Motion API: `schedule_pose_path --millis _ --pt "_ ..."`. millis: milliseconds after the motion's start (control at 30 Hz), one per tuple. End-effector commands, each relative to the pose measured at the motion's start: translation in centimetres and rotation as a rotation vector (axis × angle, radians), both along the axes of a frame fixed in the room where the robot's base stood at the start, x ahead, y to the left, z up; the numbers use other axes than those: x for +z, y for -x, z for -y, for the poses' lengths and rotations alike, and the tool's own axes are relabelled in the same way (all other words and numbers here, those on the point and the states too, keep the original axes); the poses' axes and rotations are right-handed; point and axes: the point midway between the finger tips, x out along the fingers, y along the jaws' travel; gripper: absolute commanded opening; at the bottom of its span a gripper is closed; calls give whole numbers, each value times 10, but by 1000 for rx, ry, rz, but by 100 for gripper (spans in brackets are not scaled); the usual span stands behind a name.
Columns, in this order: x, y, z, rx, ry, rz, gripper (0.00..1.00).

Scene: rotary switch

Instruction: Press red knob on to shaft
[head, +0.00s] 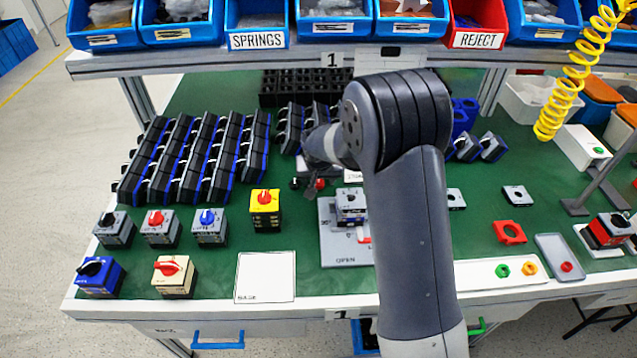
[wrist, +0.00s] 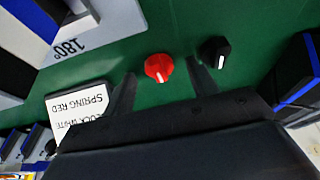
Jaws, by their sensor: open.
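A loose red knob (head: 320,184) lies on the green mat, left of my arm; a black knob (head: 295,183) is beside it. In the wrist view, the red knob (wrist: 159,67) is just beyond the gap between the fingertips of my gripper (wrist: 163,84), which is open and empty. The black knob (wrist: 214,51) lies just past the right finger. A grey switch body (head: 351,205) sits on a grey fixture plate (head: 345,250) marked OPEN, partly hidden by my arm. I cannot make out its shaft clearly.
A white card (wrist: 80,110) reading SPRING RED lies left of my fingers in the wrist view. Rows of black-and-blue switch bodies (head: 195,150) stand at the left. Finished-looking switches with knobs, such as a yellow one (head: 265,212), stand in front of them.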

Motion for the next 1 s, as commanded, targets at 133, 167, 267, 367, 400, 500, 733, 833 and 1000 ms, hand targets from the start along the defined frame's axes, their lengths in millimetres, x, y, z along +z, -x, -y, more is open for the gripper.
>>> schedule_pose_path --millis 133,167,267,367,400,500,733,833,1000 --pt "0 0 0 0 0 0 48" --pt "0 0 0 0 0 0 46" --pt "0 0 0 0 0 0 38" --pt "0 0 0 0 0 0 30" --pt "0 0 0 0 0 0 26" --pt "0 0 0 0 0 0 18" --pt "0 0 0 0 0 0 8" --pt "1 0 0 0 0 0 8" --pt "16 0 0 -1 -2 3 8"
